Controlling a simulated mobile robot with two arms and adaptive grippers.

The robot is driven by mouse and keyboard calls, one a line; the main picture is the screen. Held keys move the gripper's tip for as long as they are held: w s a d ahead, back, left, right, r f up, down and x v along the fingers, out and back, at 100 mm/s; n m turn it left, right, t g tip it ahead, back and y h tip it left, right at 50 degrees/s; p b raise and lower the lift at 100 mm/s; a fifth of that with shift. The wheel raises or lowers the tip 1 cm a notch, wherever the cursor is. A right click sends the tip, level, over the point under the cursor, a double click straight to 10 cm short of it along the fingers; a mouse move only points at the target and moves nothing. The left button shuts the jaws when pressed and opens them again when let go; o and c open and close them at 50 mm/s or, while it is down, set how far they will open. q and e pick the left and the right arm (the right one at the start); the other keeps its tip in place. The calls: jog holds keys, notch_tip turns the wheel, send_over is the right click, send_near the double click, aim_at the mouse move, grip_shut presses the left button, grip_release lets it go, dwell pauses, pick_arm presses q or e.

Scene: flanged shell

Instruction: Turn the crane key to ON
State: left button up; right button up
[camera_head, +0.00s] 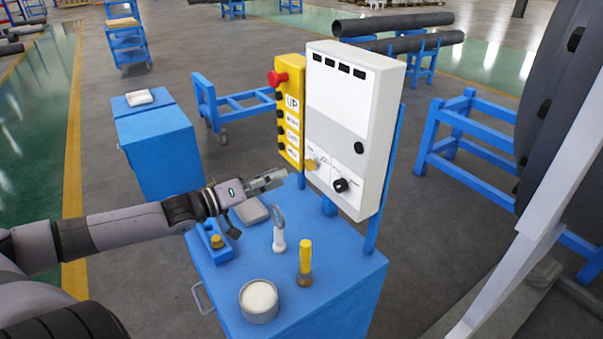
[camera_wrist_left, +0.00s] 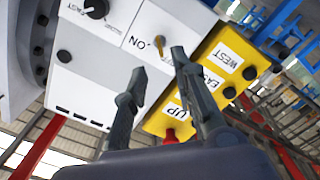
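The crane key (camera_head: 310,164) is a small yellow key at the lower left of the white control box (camera_head: 345,120). It also shows in the left wrist view (camera_wrist_left: 158,42), upside down, beside a label reading ON. My left gripper (camera_head: 284,174) points at the box from the left, a little short of the key. In the left wrist view its two fingers (camera_wrist_left: 158,61) are spread with nothing between them, and the key appears just beyond the tips. The key's exact turn angle is too small to tell. My right gripper is not in view.
A yellow button panel (camera_head: 290,115) with a red knob (camera_head: 277,78) adjoins the box's left side. A black dial (camera_head: 341,185) sits right of the key. Below, a blue cabinet (camera_head: 335,290) bears a magnifier (camera_head: 279,232), a yellow-handled tool (camera_head: 305,258) and a round tin (camera_head: 259,300).

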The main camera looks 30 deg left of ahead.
aim_at(306, 166)
pick_arm(q)
jog(key=x, duration=0.8)
jog(key=shift+b, duration=0.45)
jog(key=shift+c, duration=0.4)
grip_shut()
